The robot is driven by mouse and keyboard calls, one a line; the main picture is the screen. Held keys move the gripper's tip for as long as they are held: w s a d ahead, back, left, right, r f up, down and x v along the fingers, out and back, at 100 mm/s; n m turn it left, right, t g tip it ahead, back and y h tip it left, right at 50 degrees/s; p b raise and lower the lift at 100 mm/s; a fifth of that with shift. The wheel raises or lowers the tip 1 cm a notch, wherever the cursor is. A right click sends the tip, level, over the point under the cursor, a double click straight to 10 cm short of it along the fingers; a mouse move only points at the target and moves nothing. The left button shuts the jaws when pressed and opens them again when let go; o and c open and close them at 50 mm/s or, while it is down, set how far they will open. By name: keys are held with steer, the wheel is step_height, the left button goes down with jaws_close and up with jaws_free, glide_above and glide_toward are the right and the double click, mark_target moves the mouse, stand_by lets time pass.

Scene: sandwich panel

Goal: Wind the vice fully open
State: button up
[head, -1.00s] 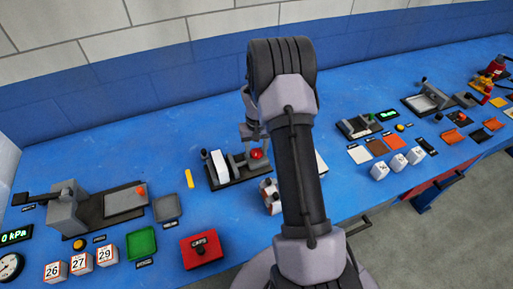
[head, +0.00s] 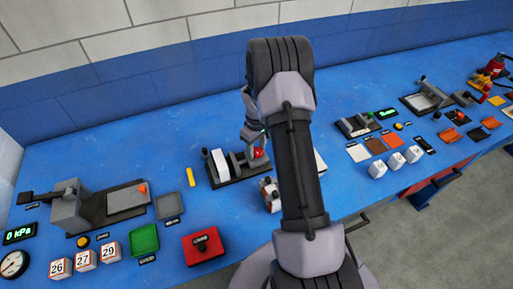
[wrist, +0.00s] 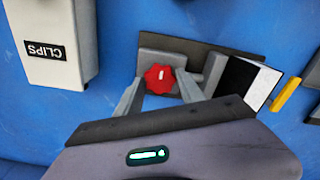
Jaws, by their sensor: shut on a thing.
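The vice (head: 240,178) is a grey device on a dark base, on the blue bench left of my arm. Its red knob (head: 259,153) is at the right end, and it shows in the wrist view (wrist: 158,78) with a pale mark on it. A white block (head: 219,161) stands at the vice's left part; in the wrist view it has a black side (wrist: 238,82). My gripper (head: 255,146) is shut on the red knob, with one finger on each side of it in the wrist view (wrist: 157,92). My arm hides part of the bench to the right.
A yellow strip (head: 190,177) lies left of the vice. A white box marked CLIPS (wrist: 50,40) stands near my gripper in the wrist view. A red box (head: 203,246) and green tray (head: 144,240) sit nearer the front edge. Numbered blocks (head: 84,259) are at front left.

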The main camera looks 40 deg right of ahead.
mark_target(257, 151)
stand_by(0.4)
steer(key=o, duration=1.3)
steer(key=shift+o, duration=0.2)
steer(key=shift+r, duration=0.1)
step_height(257, 151, up, 17)
steer(key=p, duration=0.4)
steer(key=shift+r, duration=0.15)
